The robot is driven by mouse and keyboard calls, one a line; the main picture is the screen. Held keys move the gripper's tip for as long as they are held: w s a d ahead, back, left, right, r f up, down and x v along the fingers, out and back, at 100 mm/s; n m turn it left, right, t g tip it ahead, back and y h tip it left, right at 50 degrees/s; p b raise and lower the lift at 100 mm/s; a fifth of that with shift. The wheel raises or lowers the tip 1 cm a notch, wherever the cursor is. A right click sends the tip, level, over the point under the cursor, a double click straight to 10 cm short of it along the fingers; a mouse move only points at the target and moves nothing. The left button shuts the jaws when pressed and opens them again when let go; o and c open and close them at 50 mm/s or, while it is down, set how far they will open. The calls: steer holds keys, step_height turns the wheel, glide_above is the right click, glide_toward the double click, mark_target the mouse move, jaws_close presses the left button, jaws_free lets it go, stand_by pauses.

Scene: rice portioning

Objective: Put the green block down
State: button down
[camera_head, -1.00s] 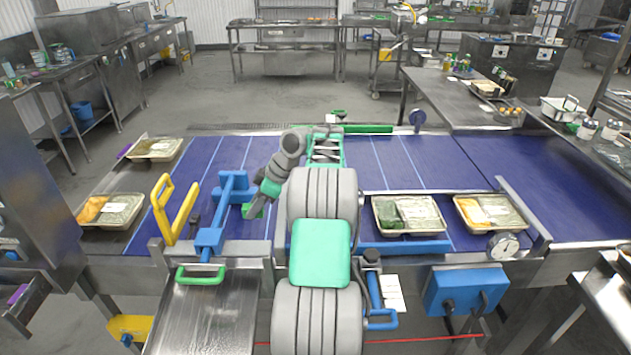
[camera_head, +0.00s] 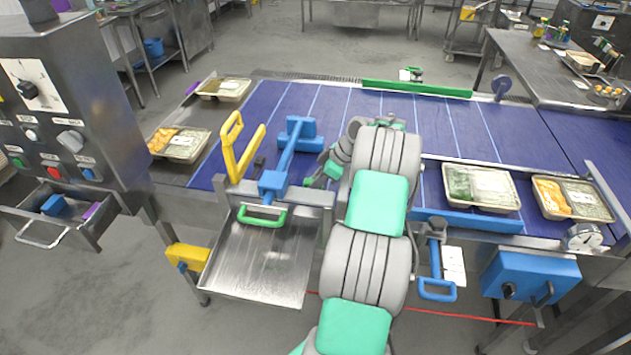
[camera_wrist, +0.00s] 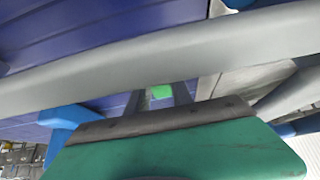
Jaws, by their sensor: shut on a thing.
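The green block (camera_wrist: 161,92) shows small in the wrist view, between the dark fingers of my gripper (camera_wrist: 160,98). My gripper is shut on it. In the head view my gripper (camera_head: 316,180) is low over the blue belt, just right of the blue lever frame. The block is tiny there and hard to tell from the green parts of my arm. A grey bar crosses the wrist view and hides part of the scene. I cannot tell whether the block touches the belt.
An open drawer (camera_head: 60,232) under the control panel at left holds a blue block (camera_head: 54,204) and a purple piece. A metal tray (camera_head: 255,262) slopes below the belt (camera_head: 340,100). Food trays (camera_head: 480,187) stand at both sides. A yellow bracket (camera_head: 238,150) stands left of the lever.

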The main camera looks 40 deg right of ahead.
steer(key=shift+f, duration=0.1)
steer(key=shift+f+b, duration=0.15)
steer(key=shift+b, duration=0.15)
steer(key=c, duration=1.1)
jaws_free()
